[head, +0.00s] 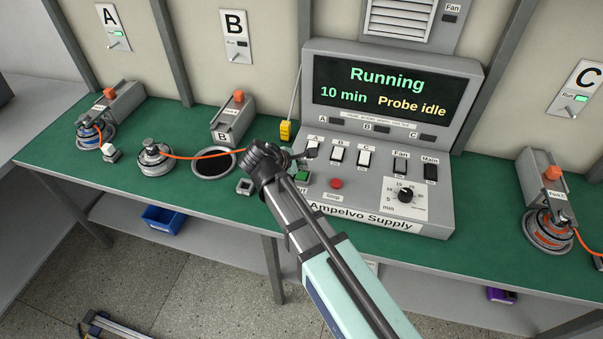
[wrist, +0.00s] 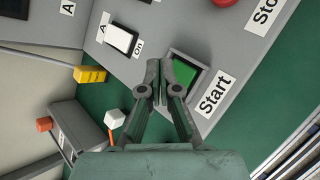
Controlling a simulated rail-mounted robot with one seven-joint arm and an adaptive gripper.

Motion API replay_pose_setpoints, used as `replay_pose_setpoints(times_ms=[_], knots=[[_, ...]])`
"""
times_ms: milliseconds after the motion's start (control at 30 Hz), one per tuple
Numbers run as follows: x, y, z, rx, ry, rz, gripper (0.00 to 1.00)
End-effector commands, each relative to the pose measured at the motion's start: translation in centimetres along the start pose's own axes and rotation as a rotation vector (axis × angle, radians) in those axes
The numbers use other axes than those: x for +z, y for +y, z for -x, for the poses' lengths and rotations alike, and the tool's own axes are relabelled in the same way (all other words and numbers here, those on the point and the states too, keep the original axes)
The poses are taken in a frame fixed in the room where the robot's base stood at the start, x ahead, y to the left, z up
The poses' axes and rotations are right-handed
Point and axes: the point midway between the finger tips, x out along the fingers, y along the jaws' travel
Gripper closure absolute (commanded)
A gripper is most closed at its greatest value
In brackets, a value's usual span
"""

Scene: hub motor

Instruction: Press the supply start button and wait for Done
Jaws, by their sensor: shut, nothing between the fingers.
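The Ampelvo Supply (head: 440,215) stands on the green bench. Its screen (head: 388,92) reads "Running", "10 min" and "Probe idle". The green start button (head: 302,177) sits at the left of the panel, and it shows in the wrist view (wrist: 188,80) beside the "Start" label. My gripper (head: 262,158) is shut and empty. In the wrist view my fingertips (wrist: 159,68) are just left of the green button and partly cover its frame. I cannot tell whether they touch it. The red stop button (head: 336,183) is to its right.
Switches A, B, C (head: 338,155), Fan and Main, and a dial (head: 405,195), share the panel. A yellow block (head: 286,130) stands left of the supply. Motors at station A (head: 93,135), mid-bench (head: 155,157) and station C (head: 546,230) have orange cables nearby. A blue bin (head: 163,219) is on the lower shelf.

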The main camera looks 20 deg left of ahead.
Motion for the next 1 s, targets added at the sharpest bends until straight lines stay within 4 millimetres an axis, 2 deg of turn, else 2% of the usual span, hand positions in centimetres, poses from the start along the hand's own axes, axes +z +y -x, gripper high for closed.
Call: replay_pose_setpoints(times_ms=[100,400,1000], knots=[[0.8,0.8,1.1,0.000,0.000,0.000,1.00],[1.9,1.9,2.6,-0.001,0.000,0.000,1.00],[1.9,1.9,2.6,0.000,0.000,0.000,1.00]])
